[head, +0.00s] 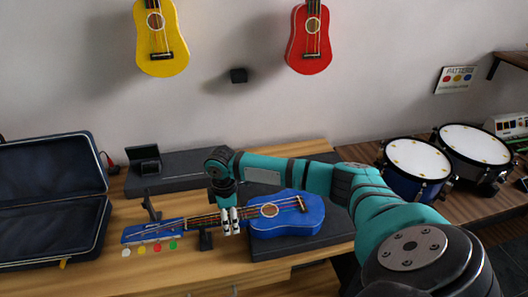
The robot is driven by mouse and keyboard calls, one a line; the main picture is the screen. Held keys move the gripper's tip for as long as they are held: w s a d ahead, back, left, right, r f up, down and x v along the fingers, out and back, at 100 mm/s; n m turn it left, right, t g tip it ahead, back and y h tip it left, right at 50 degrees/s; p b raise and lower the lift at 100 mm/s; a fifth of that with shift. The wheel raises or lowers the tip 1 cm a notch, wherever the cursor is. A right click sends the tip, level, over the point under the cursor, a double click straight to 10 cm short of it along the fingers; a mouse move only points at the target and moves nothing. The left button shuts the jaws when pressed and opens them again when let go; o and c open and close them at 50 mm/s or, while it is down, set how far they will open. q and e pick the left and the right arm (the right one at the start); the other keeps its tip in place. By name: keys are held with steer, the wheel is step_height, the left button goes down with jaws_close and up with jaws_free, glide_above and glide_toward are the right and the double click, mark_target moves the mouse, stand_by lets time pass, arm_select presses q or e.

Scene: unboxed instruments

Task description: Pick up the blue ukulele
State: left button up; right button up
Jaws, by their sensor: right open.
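The blue ukulele (286,217) lies on the wooden table in the head view, its body to the right and its neck pointing left. Its body rests over a dark flat pad. Small dark supports stand by the neck. My right gripper (231,222) points down at the neck, close to where it meets the body. Its jaws are open, with the pale fingers over or beside the neck; I cannot tell whether they touch it. My right arm passes behind and above the body. My left gripper is not in view.
An open dark case (52,232) lies at the left. Yellow (150,62) and red (299,52) ukuleles hang on the wall. Drums (413,158) stand at the right. A dark box (181,178) sits behind the neck. Bare table shows at the front.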

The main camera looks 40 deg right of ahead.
steer(key=c, duration=1.3)
steer(key=shift+r, duration=0.1)
steer(key=shift+r, duration=0.1)
